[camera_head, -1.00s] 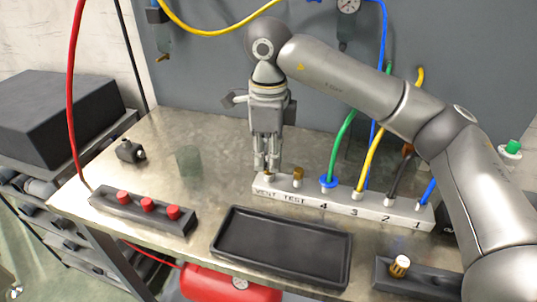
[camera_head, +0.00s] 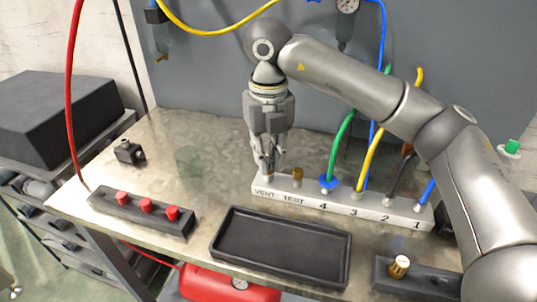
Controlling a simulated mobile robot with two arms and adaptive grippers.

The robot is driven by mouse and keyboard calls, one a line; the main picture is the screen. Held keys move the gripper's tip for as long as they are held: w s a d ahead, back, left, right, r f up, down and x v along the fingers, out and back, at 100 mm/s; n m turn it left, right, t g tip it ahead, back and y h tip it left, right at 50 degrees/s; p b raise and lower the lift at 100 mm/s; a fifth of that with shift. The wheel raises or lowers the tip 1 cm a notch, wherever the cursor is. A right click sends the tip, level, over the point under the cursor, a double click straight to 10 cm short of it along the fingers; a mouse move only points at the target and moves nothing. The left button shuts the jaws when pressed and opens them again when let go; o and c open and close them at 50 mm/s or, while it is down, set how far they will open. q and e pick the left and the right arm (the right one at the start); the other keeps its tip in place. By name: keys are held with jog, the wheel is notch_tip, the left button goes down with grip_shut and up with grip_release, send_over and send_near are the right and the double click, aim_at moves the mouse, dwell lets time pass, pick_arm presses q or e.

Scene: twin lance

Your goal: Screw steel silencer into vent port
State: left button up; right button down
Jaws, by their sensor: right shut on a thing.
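The manifold block (camera_head: 339,205) lies on the steel bench, with labels VENT, TEST, 4, 3, 2 and 1 on its front. My right gripper (camera_head: 269,172) points down at the VENT end of the block. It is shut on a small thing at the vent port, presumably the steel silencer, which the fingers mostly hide. I cannot tell whether it is seated in the port. A brass fitting (camera_head: 298,175) stands upright in the TEST port, just right of my fingers. My left gripper is not in view.
Green (camera_head: 340,135), yellow (camera_head: 372,150), black and blue hoses rise from ports 4 to 1. A black tray (camera_head: 283,277) and a rack with red caps (camera_head: 146,206) lie in front. A holder with a brass-and-white piece (camera_head: 399,266) is front right. A dark fitting (camera_head: 129,152) lies left.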

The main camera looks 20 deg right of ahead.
jog(key=m, duration=0.3)
jog(key=shift+f+m, duration=0.1)
jog(key=shift+m, duration=0.2)
jog(key=m, duration=0.4)
jog(key=c, duration=1.7)
grip_release()
jog(key=shift+o, duration=0.3)
jog(key=o, duration=0.5)
